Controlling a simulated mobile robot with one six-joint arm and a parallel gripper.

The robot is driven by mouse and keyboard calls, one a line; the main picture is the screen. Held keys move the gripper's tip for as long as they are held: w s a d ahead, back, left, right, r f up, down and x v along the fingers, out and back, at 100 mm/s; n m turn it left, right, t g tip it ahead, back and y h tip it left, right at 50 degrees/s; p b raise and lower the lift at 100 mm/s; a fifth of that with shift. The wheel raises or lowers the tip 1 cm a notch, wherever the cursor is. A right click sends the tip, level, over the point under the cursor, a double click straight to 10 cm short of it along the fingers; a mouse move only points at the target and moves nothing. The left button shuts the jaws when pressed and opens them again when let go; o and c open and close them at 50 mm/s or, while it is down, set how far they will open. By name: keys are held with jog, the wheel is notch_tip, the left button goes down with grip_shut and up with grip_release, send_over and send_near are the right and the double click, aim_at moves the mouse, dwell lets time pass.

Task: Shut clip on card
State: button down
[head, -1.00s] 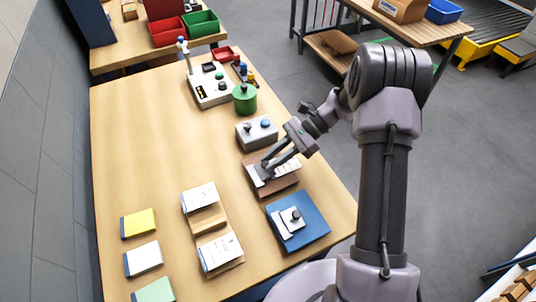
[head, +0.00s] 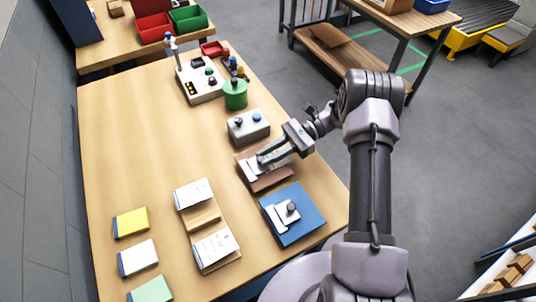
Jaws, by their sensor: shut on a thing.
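My gripper (head: 263,159) is at the brown board (head: 271,183) near the right edge of the table.
A blue board (head: 305,229) with a silver clip and dark knob lies just in front. A grey box (head: 248,126) with knobs stands behind, near a green cylinder (head: 235,94). White cards on wooden holders (head: 203,213) lie left. The table's middle is clear.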

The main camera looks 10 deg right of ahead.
jog(key=c, duration=1.3)
grip_release()
jog(key=p+v, duration=0.1)
jog(key=v, duration=1.1)
